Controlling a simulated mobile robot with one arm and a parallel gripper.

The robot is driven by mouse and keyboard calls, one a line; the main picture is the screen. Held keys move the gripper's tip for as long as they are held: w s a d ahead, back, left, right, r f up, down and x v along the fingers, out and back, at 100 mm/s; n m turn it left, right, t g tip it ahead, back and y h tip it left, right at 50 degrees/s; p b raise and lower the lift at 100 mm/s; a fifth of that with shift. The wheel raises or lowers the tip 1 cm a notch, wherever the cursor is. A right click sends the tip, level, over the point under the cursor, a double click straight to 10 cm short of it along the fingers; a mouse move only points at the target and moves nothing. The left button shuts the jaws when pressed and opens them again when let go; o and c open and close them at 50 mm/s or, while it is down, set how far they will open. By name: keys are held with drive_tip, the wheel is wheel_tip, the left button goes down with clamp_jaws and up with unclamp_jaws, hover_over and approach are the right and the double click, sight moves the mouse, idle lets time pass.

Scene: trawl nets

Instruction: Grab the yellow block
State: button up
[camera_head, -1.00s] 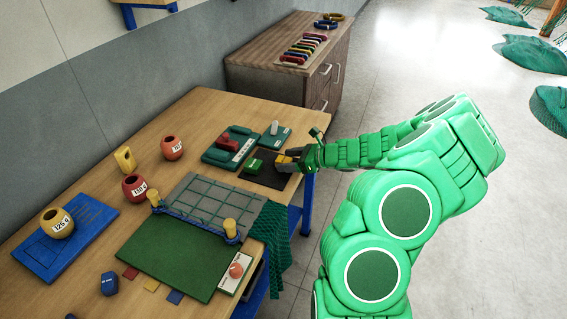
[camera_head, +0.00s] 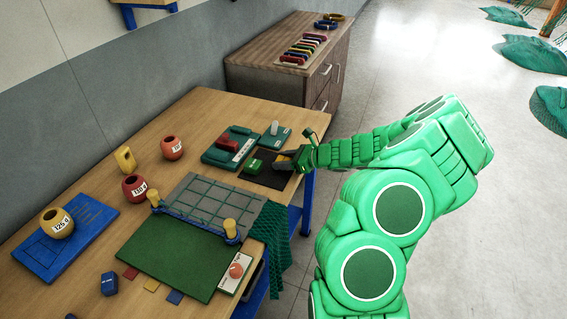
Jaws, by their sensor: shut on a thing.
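The yellow block (camera_head: 281,158) is at the black mat (camera_head: 262,179) near the table's right edge. Only a small part of it shows; my gripper hides the rest. My gripper (camera_head: 287,161) is shut on the yellow block, low over the mat. I cannot tell whether the block still touches the mat. A green block (camera_head: 253,167) sits on the same mat just left of my gripper.
A green tray with a red piece (camera_head: 233,145) and a grey peg (camera_head: 274,128) stand behind the mat. A grey netted board (camera_head: 205,203) and green board (camera_head: 175,256) lie in front. Round weights, including a red one (camera_head: 171,147), stand at left.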

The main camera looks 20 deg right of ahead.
sight(284, 159)
drive_tip(key=shift+r, duration=0.45)
wheel_tip(284, 159, up, 2)
drive_tip(key=shift+r, duration=0.1)
drive_tip(key=s+a+r, duration=0.3)
drive_tip(key=s+r, duration=0.7)
drive_tip(key=s, duration=0.3)
drive_tip(key=shift+s, duration=0.35)
